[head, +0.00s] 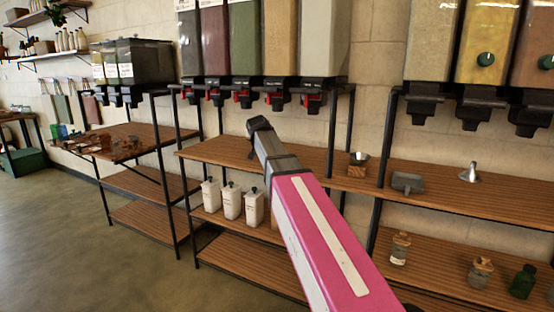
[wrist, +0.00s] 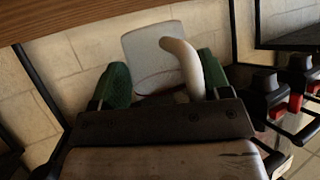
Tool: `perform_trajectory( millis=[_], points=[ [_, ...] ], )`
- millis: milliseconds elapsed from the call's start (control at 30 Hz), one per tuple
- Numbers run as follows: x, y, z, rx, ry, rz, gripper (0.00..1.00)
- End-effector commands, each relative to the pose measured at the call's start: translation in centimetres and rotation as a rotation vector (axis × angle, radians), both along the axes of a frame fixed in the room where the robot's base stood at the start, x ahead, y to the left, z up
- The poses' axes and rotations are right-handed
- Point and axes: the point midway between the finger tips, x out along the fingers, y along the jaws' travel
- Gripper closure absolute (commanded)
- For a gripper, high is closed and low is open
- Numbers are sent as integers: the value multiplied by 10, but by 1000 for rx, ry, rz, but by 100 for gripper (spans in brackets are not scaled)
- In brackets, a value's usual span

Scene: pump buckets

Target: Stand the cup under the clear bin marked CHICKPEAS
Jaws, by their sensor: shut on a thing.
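My gripper (head: 258,124) is at the end of my pink arm, in front of the middle rack, just below the spouts. In the wrist view my gripper (wrist: 164,82) has its green pads on both sides of a white cup (wrist: 152,52) with a curved handle, and is shut on it. In the head view the cup cannot be made out. Clear bins with dark spouts and red levers hang above the middle rack, such as a tan-filled bin (head: 279,40) and a pale-filled bin (head: 325,40). No label reading CHICKPEAS is legible.
The middle rack's upper wooden shelf (head: 215,152) looks mostly clear. White bottles (head: 231,202) stand on the shelf below. More bins (head: 485,50) hang at right, above a shelf with a grey block (head: 407,182) and a metal funnel (head: 470,174). Smaller bins (head: 130,62) are at left.

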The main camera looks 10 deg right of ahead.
Motion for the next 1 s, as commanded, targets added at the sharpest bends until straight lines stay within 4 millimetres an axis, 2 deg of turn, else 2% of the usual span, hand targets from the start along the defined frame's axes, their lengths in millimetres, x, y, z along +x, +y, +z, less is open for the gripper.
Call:
perform_trajectory(
  millis=[33,200,400,667,900,1000],
  points=[
    [2,-12,-7,-1,2,-4,58],
    [11,-44,-27,0,2,-2,58],
    [18,-74,-46,-1,1,0,58],
    [20,-83,-57,0,1,1,58],
    [20,-82,-86,-1,2,1,58],
    [20,-83,-91,-2,0,1,58]
  ],
)
